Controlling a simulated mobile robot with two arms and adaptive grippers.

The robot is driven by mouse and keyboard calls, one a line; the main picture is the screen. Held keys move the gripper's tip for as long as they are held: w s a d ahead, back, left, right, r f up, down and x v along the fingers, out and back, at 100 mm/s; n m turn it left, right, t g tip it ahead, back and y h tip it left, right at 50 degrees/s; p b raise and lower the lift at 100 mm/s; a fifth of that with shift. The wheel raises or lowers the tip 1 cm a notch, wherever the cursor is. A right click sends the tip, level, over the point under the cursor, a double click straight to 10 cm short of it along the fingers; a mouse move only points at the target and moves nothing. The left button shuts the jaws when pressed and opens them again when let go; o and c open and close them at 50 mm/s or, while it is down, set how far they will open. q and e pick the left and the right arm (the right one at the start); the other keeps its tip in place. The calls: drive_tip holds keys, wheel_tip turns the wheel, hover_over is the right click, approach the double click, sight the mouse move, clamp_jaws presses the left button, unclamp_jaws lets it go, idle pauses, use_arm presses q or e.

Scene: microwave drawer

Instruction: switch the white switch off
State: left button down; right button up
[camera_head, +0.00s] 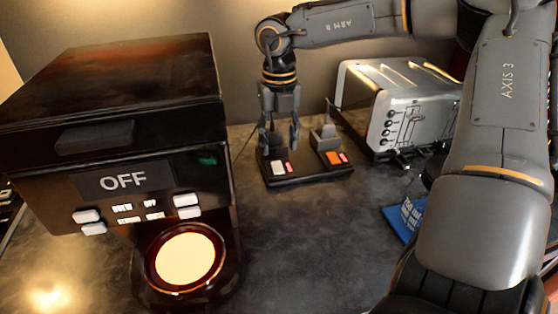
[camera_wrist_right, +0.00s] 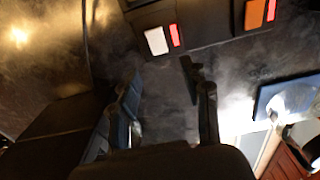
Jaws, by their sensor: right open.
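A black switch panel (camera_head: 310,176) lies on the dark counter near the back wall. It bears a white switch (camera_head: 278,168) at the left and an orange switch (camera_head: 333,158) at the right, each with a bright red strip beside it. In the right wrist view the white switch (camera_wrist_right: 156,41) and its red strip show near the top, beyond the fingers. My right gripper (camera_head: 280,146) points down over the left part of the panel, close to the white switch. It is open with nothing between its fingers; contact cannot be told. My left gripper is not in view.
A black machine (camera_head: 110,110) with an "OFF" display and a glowing round plate stands at the left. A metal toaster (camera_head: 405,100) stands behind right of the panel. A blue cloth or packet (camera_head: 401,220) lies at the right. The counter (camera_head: 300,250) before the panel is clear.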

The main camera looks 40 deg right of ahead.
sight(279, 171)
wheel_tip(279, 171, down, 7)
drive_tip(key=shift+r, duration=0.2)
drive_tip(key=shift+d, duration=0.1)
